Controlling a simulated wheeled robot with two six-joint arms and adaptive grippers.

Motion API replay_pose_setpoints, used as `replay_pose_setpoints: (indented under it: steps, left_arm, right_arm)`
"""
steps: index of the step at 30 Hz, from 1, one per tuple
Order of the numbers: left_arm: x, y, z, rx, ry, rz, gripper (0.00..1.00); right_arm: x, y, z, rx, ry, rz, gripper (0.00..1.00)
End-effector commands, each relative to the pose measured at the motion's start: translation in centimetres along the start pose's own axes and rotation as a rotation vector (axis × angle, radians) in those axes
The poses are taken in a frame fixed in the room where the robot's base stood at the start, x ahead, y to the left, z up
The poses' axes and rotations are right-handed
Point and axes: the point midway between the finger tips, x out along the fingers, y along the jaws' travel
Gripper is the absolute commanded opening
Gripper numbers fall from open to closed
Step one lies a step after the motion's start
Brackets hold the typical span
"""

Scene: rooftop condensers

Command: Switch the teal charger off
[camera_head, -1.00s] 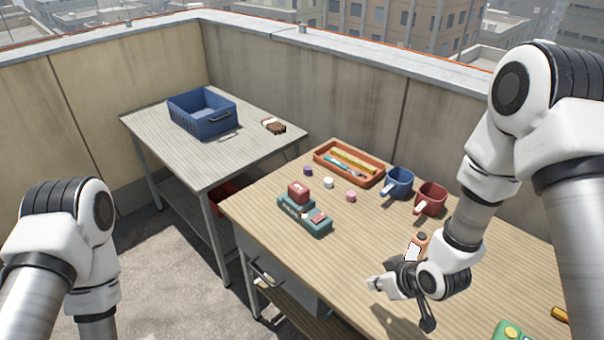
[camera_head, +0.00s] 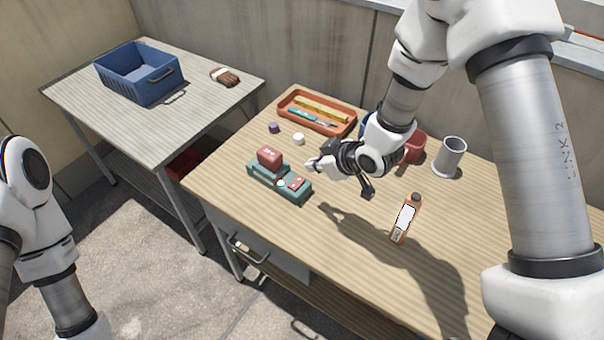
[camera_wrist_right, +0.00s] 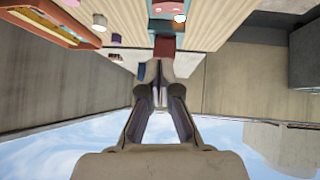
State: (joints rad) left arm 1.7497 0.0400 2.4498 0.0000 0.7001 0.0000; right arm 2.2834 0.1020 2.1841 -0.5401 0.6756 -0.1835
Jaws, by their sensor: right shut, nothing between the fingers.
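The teal charger (camera_head: 292,191) lies on the wooden table in the head view, with a dark red battery block (camera_head: 269,157) standing on its far left part. A red patch and a small pale round spot show on its near right part. My right gripper (camera_head: 312,163) is shut and empty, in the air just right of the charger and apart from it. In the right wrist view the shut fingers (camera_wrist_right: 157,70) point toward the red block (camera_wrist_right: 165,46), and part of the teal charger (camera_wrist_right: 167,26) shows beyond. My left gripper is out of view; only my left arm shows.
An orange tray (camera_head: 341,127) with tools lies behind the charger, near a purple cap (camera_head: 274,127) and a white cap (camera_head: 298,139). A red mug (camera_head: 416,147), a grey mug (camera_head: 450,158) and an orange bottle (camera_head: 405,219) stand to the right. A blue crate (camera_head: 140,88) sits on the other table.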

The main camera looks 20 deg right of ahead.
Motion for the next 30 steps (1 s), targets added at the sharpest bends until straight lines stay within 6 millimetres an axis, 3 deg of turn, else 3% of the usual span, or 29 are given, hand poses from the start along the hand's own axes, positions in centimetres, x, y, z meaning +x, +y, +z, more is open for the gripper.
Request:
replay_pose_setpoints:
  steps: [8, 12, 18, 30]
  left_arm:
    - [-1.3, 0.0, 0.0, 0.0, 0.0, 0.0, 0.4]
    - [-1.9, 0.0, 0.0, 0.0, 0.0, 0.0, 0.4]
    - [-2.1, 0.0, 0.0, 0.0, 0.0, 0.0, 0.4]
    - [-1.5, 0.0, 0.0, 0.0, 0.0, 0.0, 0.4]
  right_arm:
    - [6.1, -0.1, -0.1, -0.003, -0.002, -0.002, 0.0]
    - [7.9, -0.1, 1.6, 0.003, -0.002, -0.001, 0.0]
    - [9.1, 0.0, 2.7, 0.001, 0.0, -0.001, 0.0]
    - [9.6, 0.1, 3.2, 0.001, 0.001, 0.0, 0.0]
